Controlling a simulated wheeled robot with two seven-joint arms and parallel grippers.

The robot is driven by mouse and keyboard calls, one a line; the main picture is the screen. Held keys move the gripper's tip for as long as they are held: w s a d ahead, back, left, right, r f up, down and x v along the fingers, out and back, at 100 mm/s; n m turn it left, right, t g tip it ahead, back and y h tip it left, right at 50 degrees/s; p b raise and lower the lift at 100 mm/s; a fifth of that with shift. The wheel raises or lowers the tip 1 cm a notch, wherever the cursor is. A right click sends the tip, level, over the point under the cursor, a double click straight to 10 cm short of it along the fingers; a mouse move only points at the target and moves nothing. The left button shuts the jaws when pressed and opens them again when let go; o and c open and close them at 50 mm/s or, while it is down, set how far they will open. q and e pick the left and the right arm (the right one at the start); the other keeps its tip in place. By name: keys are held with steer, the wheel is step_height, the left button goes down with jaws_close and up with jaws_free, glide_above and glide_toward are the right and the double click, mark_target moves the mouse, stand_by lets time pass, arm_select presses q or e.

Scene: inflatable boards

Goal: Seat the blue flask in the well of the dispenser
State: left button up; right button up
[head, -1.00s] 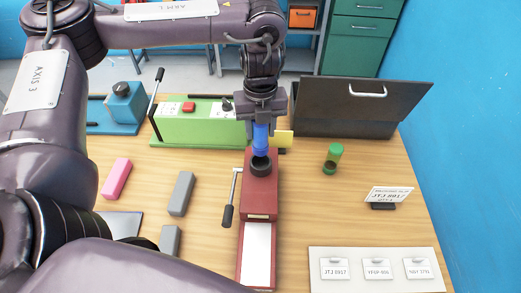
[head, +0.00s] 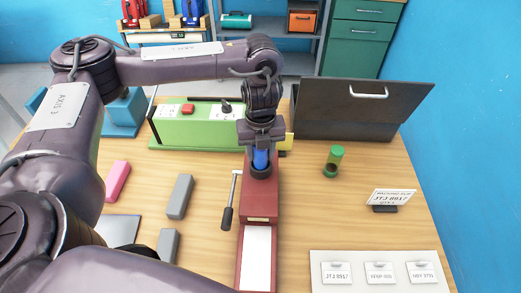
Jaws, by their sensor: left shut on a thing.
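My left gripper (head: 260,141) points down over the red dispenser (head: 261,200) and is shut on the blue flask (head: 261,160). The flask is upright, and its lower end is inside the black ring of the well (head: 261,172) on top of the dispenser. The gripper covers the flask's upper part, and the ring hides its bottom, so I cannot tell whether it rests on the well's floor. The dispenser has a black-handled lever (head: 227,217) on its left side. My right gripper is not in view.
A green machine (head: 190,130) stands behind left, and a dark case (head: 350,115) behind right. A green cylinder (head: 333,161), a label stand (head: 390,199) and a white card board (head: 375,270) are to the right. Pink (head: 117,181) and grey (head: 179,196) blocks lie left.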

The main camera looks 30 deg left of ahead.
arm_select(q)
steer(key=o, duration=1.1)
steer(key=shift+f, duration=0.1)
steer(key=shift+c, duration=0.2)
steer(key=shift+r, duration=0.75)
step_height(320, 180, up, 11)
steer(key=shift+f+p, duration=0.1)
steer(key=shift+p, duration=0.7)
